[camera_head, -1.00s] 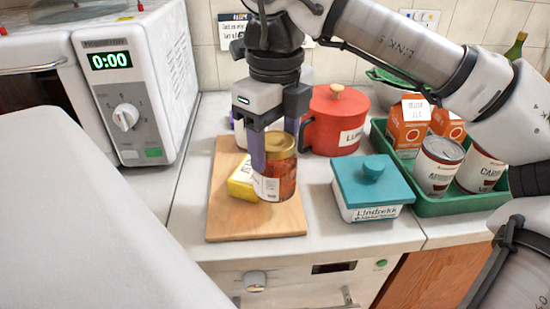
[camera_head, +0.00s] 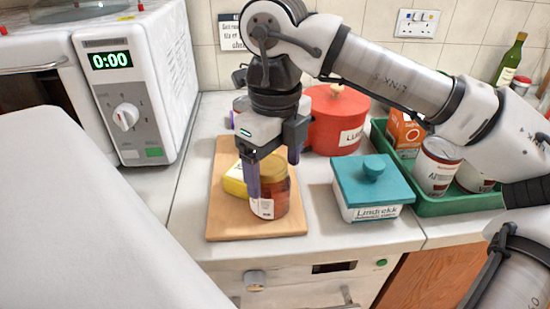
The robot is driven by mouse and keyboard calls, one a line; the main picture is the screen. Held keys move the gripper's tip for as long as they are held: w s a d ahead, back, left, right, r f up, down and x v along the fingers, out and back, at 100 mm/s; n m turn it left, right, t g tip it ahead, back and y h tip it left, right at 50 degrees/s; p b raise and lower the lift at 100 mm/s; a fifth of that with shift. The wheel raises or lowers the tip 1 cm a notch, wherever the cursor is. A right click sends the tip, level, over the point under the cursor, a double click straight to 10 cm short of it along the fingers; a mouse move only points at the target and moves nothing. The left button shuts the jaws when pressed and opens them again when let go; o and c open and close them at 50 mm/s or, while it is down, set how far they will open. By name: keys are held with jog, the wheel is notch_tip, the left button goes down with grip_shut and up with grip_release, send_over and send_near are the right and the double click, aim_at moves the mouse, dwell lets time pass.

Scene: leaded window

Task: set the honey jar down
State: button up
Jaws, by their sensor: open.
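The honey jar (camera_head: 272,190), amber with a gold lid and a pale label, stands upright on the wooden board (camera_head: 228,222). My gripper (camera_head: 274,178) is above and around the jar, with its purple fingers apart. One finger is in front of the jar's left side and hides part of it. The other finger is up at the right, behind the jar's lid. The jaws are open, and I cannot tell whether a finger still touches the glass.
A red pot (camera_head: 334,122) stands behind, a teal-lidded box (camera_head: 371,190) to the right, and a green tray (camera_head: 450,203) with cans and cartons beyond. A microwave (camera_head: 136,95) stands at left.

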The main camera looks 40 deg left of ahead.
notch_tip(320, 180, up, 12)
dwell(0.5)
dwell(0.4)
